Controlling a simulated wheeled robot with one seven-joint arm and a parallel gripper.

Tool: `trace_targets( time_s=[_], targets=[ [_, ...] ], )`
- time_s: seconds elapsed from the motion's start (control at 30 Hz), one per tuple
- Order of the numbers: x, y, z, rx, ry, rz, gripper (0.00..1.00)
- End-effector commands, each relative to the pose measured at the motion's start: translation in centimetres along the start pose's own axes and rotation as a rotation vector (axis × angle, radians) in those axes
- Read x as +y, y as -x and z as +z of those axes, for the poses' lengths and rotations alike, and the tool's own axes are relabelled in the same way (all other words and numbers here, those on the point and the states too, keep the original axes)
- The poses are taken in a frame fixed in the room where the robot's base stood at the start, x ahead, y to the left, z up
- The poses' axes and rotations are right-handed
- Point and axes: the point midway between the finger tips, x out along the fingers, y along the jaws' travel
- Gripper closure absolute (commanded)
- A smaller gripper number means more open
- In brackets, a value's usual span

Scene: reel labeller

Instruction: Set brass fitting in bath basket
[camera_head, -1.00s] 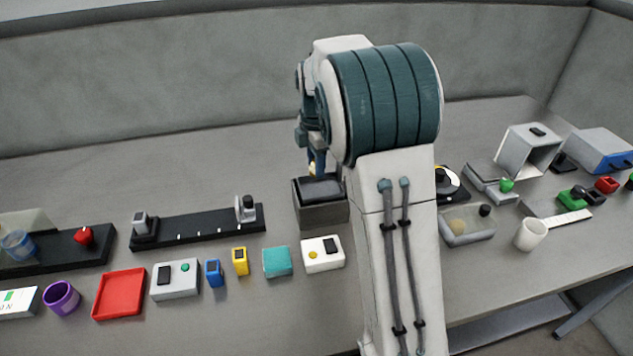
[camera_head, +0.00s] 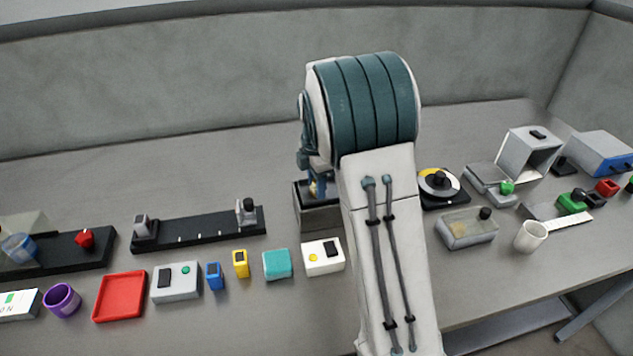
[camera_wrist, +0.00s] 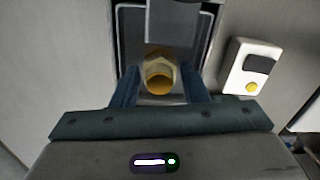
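The brass fitting (camera_wrist: 160,74), a hex-collared piece with a yellow round end, sits between the two blue fingers of my gripper (camera_wrist: 160,88) in the wrist view. The fingers appear closed on its sides. In the head view my gripper (camera_head: 316,190) and the fitting are low at the opening of the grey bath box (camera_head: 319,219), mostly hidden by my arm. In the wrist view the box's dark-lined opening (camera_wrist: 208,32) surrounds the fitting, with a grey block (camera_wrist: 174,22) just beyond it. The basket's floor, and whether the fitting touches it, cannot be seen.
A white box with a yellow button (camera_head: 323,257) stands just in front of the bath. A teal block (camera_head: 277,264) is to its left, and a black rail (camera_head: 198,228) lies left of the bath. A round dial (camera_head: 439,184) and clear tray (camera_head: 467,231) are right of my arm.

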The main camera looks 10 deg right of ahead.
Motion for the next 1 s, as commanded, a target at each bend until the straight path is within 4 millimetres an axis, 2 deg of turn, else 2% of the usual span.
trace_targets(
  time_s=[0.17, 0.3, 0.37, 0.7, 0.8, 1.0],
  targets=[
    [0.0, 0.1, 0.0, 0.000, 0.000, 0.000, 0.60],
    [0.1, 1.0, 0.0, 0.000, 0.000, 0.004, 0.60],
    [0.1, 2.0, 0.0, 0.000, 0.000, 0.005, 0.60],
    [0.1, 9.2, 0.0, 0.000, 0.000, 0.004, 0.60],
    [0.1, 10.8, 0.0, 0.000, 0.000, 0.004, 0.60],
    [-0.2, 12.4, 0.0, 0.001, -0.017, 0.004, 0.60]
  ],
)
